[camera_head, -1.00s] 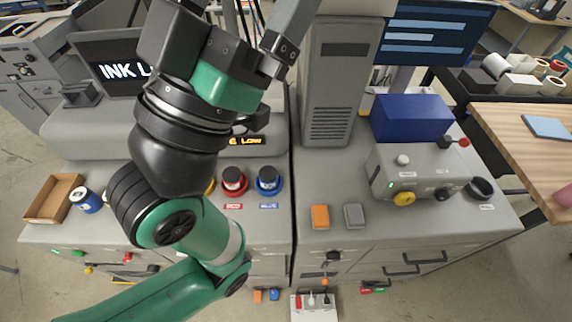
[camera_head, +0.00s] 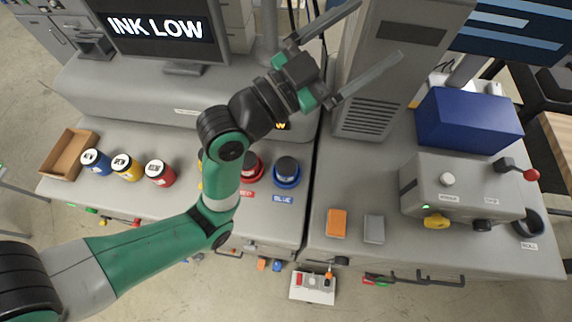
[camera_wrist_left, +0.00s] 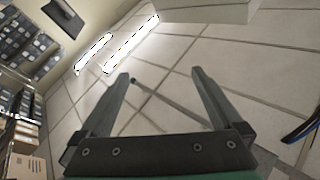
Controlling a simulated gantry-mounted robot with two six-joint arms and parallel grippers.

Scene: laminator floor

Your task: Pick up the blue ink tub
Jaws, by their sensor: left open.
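The blue ink tub (camera_head: 96,161) stands on the grey machine top at the left, just right of a cardboard tray.
A yellow tub (camera_head: 127,167) and a red tub (camera_head: 160,172) stand right of the blue one. The open cardboard tray (camera_head: 70,154) is at its left. A blue-ringed well (camera_head: 286,172) has a BLUE label. The monitor (camera_head: 160,30) reads INK LOW.

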